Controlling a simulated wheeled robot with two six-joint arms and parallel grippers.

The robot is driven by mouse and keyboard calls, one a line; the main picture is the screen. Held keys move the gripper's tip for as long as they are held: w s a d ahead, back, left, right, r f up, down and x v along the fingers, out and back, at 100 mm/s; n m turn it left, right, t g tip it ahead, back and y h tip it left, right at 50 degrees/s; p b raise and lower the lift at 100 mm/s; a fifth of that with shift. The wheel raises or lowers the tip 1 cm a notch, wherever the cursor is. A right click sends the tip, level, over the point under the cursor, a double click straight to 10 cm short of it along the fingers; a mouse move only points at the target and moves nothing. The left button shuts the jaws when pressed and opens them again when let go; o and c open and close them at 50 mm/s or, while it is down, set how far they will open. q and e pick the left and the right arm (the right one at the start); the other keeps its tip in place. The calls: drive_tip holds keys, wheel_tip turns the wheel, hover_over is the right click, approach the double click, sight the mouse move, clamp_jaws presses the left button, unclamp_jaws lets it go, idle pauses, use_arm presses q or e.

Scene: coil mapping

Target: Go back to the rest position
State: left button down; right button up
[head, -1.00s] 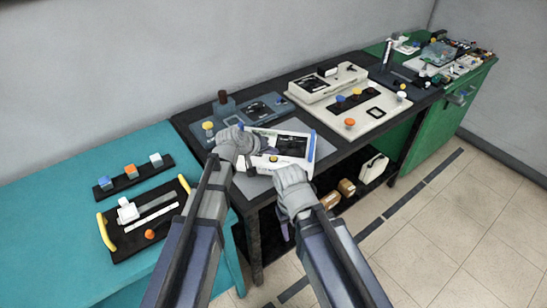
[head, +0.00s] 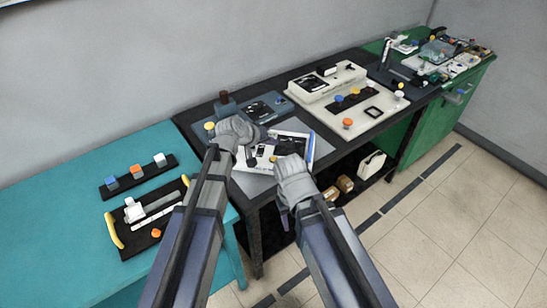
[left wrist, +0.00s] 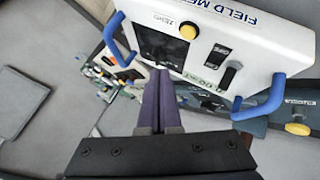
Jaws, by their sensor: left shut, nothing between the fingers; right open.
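The white field meter (head: 293,150) with blue handles and a yellow knob lies on the grey mat of the dark bench in the head view. In the left wrist view the meter (left wrist: 215,45) fills the upper part, with its dark screen and label. My left gripper (head: 264,133) is at the meter's left part; its purple fingers (left wrist: 164,76) are shut with nothing between them. I cannot tell whether they touch the meter. My right gripper (head: 284,217) is open, low in front of the bench edge; its fingers are partly hidden by my arm.
A teal table (head: 50,200) at left holds a black tray (head: 120,232) with yellow handles and a strip of coloured knobs (head: 137,176). Behind the meter stands a blue-grey device (head: 268,105). A beige panel (head: 375,115) sits further right. Open floor (head: 450,220) lies at right.

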idle(0.5)
use_arm(q)
drive_tip(key=s+a+f+m+g+y, duration=0.1)
drive_tip(key=s+f+g+y, duration=0.1)
drive_tip(key=s, duration=0.6)
drive_tip(key=s+a+f+m+g+y, duration=0.2)
drive_tip(key=s+y, duration=0.1)
drive_tip(key=s, duration=0.6)
drive_tip(key=s+a+f+m+g+y, duration=0.1)
drive_tip(key=s+a+f+g+y, duration=0.1)
drive_tip(key=s, duration=0.6)
drive_tip(key=shift+s+a+f+g+y, duration=0.25)
drive_tip(key=shift+s+g+y, duration=0.1)
drive_tip(key=shift+g, duration=0.25)
